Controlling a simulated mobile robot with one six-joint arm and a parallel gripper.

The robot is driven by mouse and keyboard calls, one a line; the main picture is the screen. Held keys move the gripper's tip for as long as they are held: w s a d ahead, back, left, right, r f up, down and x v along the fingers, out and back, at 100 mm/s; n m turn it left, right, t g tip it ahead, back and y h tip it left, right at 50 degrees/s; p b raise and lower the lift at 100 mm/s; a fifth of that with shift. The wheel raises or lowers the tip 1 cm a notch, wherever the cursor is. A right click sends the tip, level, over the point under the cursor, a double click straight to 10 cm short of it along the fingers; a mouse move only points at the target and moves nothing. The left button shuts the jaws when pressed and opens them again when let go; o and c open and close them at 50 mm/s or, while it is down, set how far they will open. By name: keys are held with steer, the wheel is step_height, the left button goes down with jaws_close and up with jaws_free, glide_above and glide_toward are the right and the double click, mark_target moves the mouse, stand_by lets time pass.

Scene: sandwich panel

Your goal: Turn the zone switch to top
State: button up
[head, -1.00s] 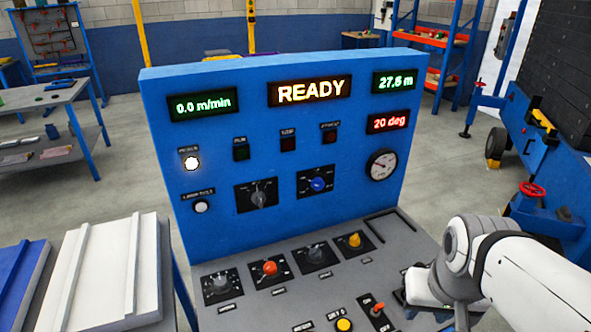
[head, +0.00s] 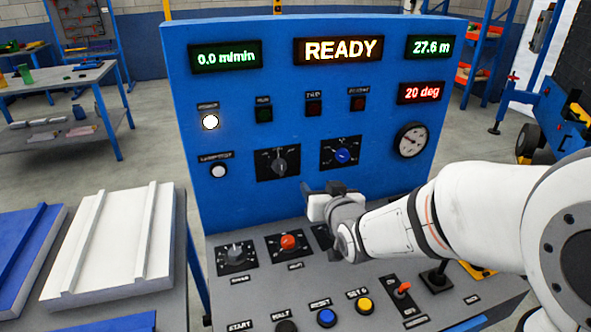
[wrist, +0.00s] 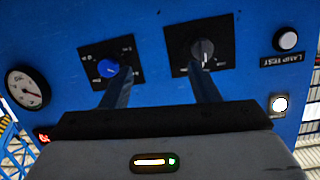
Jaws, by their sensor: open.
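Two rotary switches sit on the upright blue panel: one with a grey-black knob (head: 280,163) and one with a blue knob (head: 342,155). Their labels are too small to read, so I cannot tell which is the zone switch. My gripper (head: 334,188) is just below and in front of them, apart from both in the head view. The wrist view is turned upside down.
The sloping console below carries a grey knob (head: 235,254), a red knob (head: 288,242), a blue button (head: 326,317), a yellow button (head: 364,305) and a red-tipped toggle (head: 403,288). My arm covers part of it. A gauge (head: 411,140) is right of the switches.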

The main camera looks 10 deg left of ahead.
mark_target(282, 170)
steer(key=w+a+y, duration=0.1)
steer(key=a, duration=0.2)
steer(key=w+a+y, duration=0.1)
steer(key=w+a, duration=0.1)
steer(key=a, duration=0.2)
steer(key=w+a+n+t+y, duration=0.1)
steer(key=w+a, duration=0.1)
steer(key=a, duration=0.1)
steer(key=shift+w+a, duration=0.25)
steer(key=shift+a, duration=0.1)
